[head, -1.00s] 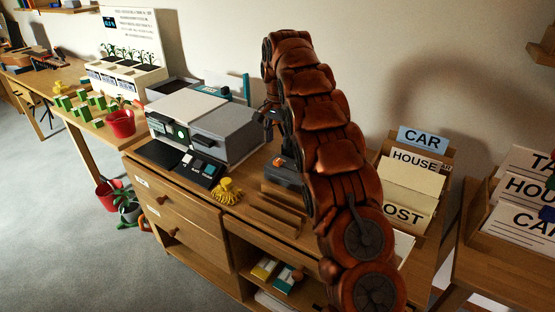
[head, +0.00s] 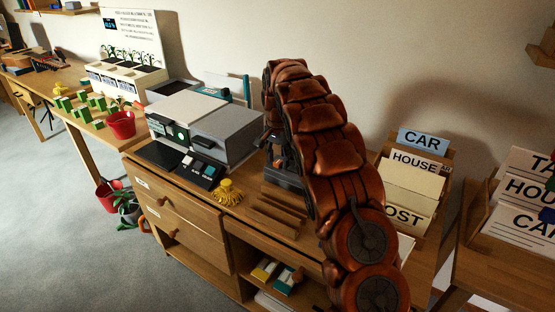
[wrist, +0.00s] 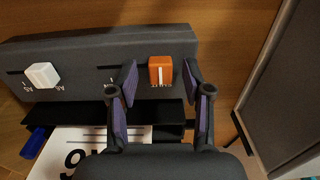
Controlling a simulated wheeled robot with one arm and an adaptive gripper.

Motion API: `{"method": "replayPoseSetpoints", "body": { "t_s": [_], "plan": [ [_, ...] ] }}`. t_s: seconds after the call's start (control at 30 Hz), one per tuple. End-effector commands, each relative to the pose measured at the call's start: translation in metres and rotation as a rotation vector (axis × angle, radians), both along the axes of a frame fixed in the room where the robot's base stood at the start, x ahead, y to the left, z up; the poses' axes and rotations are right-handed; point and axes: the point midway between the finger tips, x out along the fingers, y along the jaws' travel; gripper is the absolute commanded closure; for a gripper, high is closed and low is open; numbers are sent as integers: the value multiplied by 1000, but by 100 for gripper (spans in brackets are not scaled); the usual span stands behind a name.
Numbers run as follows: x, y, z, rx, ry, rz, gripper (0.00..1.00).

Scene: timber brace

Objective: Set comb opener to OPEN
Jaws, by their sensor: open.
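A dark grey device (wrist: 90,60) fills the upper left of the wrist view. It carries an orange block-shaped knob (wrist: 163,68) with a white line, and a white knob (wrist: 42,74) in a slot to the left. Small lettering below the orange knob is partly hidden and unreadable. My gripper (wrist: 160,84) is open, its two purple-padded fingers on either side of the orange knob's lower area; whether they touch it I cannot tell. In the head view the dark device (head: 283,172) shows beside my arm, which hides its orange knob and my fingertips.
A grey-and-white machine (head: 205,128) stands to the left, with a yellow tasselled item (head: 228,192) in front. Wooden slats (head: 277,218) lie near the front edge. A card holder (head: 415,178) stands to the right. A numbered sheet (wrist: 85,150) lies below the device.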

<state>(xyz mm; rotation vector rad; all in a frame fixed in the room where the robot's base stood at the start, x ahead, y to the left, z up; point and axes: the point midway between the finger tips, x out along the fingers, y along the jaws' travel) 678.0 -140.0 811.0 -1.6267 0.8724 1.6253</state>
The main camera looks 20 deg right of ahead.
Motion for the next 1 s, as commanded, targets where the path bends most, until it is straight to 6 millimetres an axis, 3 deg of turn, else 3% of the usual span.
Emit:
{"method": "replayPoseSetpoints", "body": {
  "t_s": [0.07, 0.53, 1.0],
  "plan": [
    [0, 0, 0, 0, 0, 0, 52],
    [0, 0, 0, 0, 0, 0, 100],
    [-1, -1, 0, 0, 1, -1, 100]
  ]
}}
